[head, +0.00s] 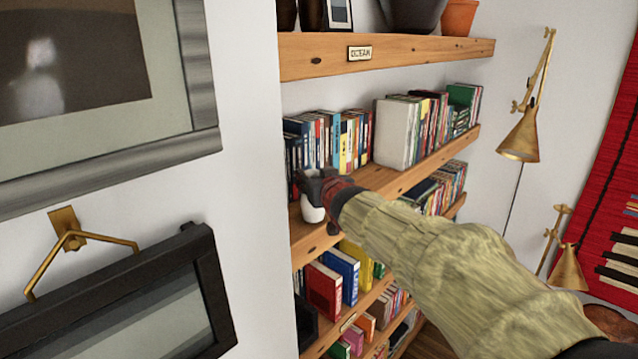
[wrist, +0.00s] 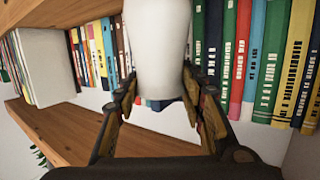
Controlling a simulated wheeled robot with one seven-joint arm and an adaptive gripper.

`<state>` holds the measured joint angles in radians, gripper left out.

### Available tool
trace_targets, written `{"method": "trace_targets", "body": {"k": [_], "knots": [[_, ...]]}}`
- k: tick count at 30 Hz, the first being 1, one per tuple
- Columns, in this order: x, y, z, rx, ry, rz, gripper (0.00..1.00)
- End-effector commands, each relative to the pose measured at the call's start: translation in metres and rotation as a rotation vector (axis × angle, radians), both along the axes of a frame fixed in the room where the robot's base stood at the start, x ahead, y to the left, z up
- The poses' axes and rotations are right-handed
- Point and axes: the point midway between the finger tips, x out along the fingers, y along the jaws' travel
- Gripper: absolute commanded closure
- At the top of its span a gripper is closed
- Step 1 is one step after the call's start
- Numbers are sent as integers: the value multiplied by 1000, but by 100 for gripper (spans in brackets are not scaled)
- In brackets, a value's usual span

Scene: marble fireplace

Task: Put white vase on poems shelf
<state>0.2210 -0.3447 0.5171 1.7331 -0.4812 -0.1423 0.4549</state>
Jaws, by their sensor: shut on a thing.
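The white vase (head: 312,208) is held in my gripper (head: 320,186) at the left end of a middle wooden shelf (head: 385,181), near its front edge and in front of a row of books. In the wrist view the white vase (wrist: 157,45) fills the gap between the two fingers of my gripper (wrist: 157,88), which are shut on it. I cannot tell whether its base touches the board. No label on this shelf is visible. The shelf above has a label (head: 360,53) that appears to read OCEAN. A lower shelf's label (head: 347,322) is too small to read.
Books (head: 328,138) line the back of the middle shelf, with a large white block (head: 396,132) to their right. Bare board lies along the front. The upper shelf (head: 420,52) overhangs. A framed picture (head: 205,95) and brass lamp (head: 521,137) flank the shelves.

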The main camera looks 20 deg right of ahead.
Motion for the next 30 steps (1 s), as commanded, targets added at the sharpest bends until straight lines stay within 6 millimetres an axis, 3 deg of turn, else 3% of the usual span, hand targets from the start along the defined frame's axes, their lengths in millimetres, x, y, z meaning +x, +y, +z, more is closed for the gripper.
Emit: {"method": "trace_targets", "body": {"k": [14, 15, 24, 30], "knots": [[0, 0, -5, 0, -3, 1, 100], [0, 0, -6, 0, -1, 0, 59], [0, 0, -5, 0, -1, 0, 42], [0, 0, -5, 0, -1, 0, 42]]}}
